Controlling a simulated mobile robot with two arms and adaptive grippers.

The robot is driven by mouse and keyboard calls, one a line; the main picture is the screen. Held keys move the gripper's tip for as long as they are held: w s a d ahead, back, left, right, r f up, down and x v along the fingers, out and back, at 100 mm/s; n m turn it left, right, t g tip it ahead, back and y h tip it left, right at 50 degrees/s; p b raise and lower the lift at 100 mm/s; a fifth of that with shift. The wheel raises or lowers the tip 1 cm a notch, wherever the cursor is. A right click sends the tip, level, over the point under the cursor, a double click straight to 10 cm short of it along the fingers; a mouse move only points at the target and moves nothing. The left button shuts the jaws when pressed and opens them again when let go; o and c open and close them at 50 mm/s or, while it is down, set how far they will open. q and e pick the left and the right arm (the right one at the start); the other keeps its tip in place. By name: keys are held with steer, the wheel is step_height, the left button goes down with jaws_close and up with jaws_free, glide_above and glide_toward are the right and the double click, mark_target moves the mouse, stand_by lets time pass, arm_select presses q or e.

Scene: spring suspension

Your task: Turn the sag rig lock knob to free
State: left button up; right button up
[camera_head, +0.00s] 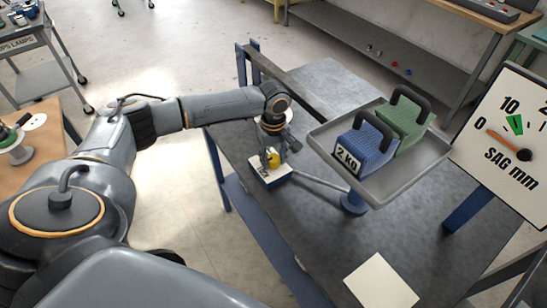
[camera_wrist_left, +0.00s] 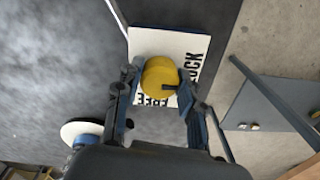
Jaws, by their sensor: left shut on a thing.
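The yellow lock knob (camera_wrist_left: 160,75) sits on a white plate (camera_wrist_left: 200,45) lettered LOCK and FREE. In the left wrist view its dark pointer mark points right, between the two words, nearer to neither that I can tell. My left gripper (camera_wrist_left: 155,88) is shut on the knob, one finger at each side. In the head view the knob (camera_head: 273,158) shows under my left gripper (camera_head: 271,150), on the plate (camera_head: 268,178) at the table's left edge. My right gripper is not in view.
A grey tray (camera_head: 403,173) beside the knob carries a blue 2 kg weight (camera_head: 368,146) and a green weight (camera_head: 405,118). A SAG mm dial (camera_head: 500,150) stands at the right. A pale sheet (camera_head: 381,283) lies on the dark table (camera_head: 290,215).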

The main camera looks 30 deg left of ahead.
arm_select(q)
steer(key=shift+r+p, duration=0.15)
steer(key=shift+p, duration=0.4)
steer(key=m+p, duration=0.3)
steer(key=p, duration=0.3)
steer(key=shift+s+r+p, duration=0.1)
steer(key=shift+r+p, duration=0.05)
steer(key=shift+p, duration=0.2)
steer(key=shift+m+p, duration=0.35)
steer(key=shift+m, duration=0.35)
steer(key=m, duration=0.1)
steer(key=m+p, duration=0.1)
steer(key=shift+f+m+p, duration=0.2)
steer(key=shift+m+p, duration=0.1)
steer(key=m+p, duration=0.1)
steer(key=m, duration=0.2)
steer(key=shift+a+m, duration=0.1)
steer(key=shift+m, duration=0.3)
steer(key=m+p, duration=0.1)
steer(key=m, duration=0.2)
steer(key=shift+f, duration=0.1)
steer(key=shift+m+p, duration=0.3)
steer(key=shift+m, duration=1.7)
